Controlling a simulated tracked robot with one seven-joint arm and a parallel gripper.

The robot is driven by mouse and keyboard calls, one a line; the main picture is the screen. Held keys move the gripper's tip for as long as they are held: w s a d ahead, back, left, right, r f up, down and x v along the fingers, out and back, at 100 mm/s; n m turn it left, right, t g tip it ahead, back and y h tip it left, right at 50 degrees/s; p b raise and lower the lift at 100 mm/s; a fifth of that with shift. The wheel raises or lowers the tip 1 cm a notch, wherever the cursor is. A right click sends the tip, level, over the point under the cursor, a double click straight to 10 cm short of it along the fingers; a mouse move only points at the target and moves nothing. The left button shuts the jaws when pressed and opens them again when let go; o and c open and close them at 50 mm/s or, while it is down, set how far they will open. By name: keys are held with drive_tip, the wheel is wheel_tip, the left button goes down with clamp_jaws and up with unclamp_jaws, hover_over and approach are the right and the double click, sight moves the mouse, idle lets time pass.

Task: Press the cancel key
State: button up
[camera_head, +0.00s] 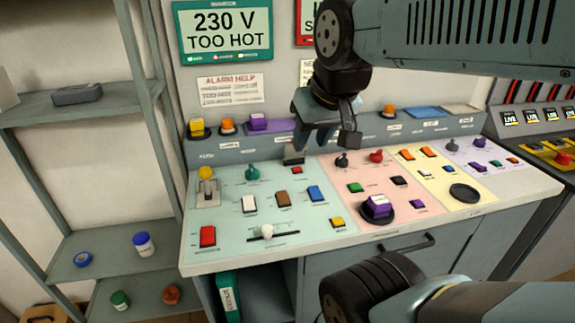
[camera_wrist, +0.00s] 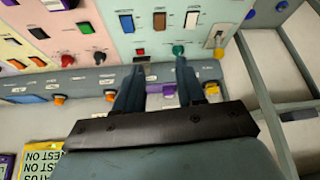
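No key's label can be read as "cancel", so I cannot tell which control is the cancel key. The control desk (camera_head: 340,240) carries several coloured keys, among them a red one (camera_head: 208,236), white (camera_head: 250,204), brown (camera_head: 283,198), blue (camera_head: 317,193) and yellow (camera_head: 337,222). My gripper (camera_head: 322,146) is above the back edge of the desk, apart from the keys. In the wrist view its two fingers (camera_wrist: 160,68) are apart with nothing held. A small red key (camera_wrist: 140,52) and a teal knob (camera_wrist: 178,50) show just past the fingertips.
A big purple key (camera_head: 376,206) stands on the pink panel. A teal screen (camera_head: 222,32) reads "230 V TOO HOT", with an "ALARM HELP" sheet (camera_head: 230,91) below. A grey shelf (camera_head: 80,105) stands left. Raised coloured parts, such as a purple one (camera_head: 270,122), line the back ledge.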

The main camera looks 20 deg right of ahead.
clamp_jaws()
idle(1.4)
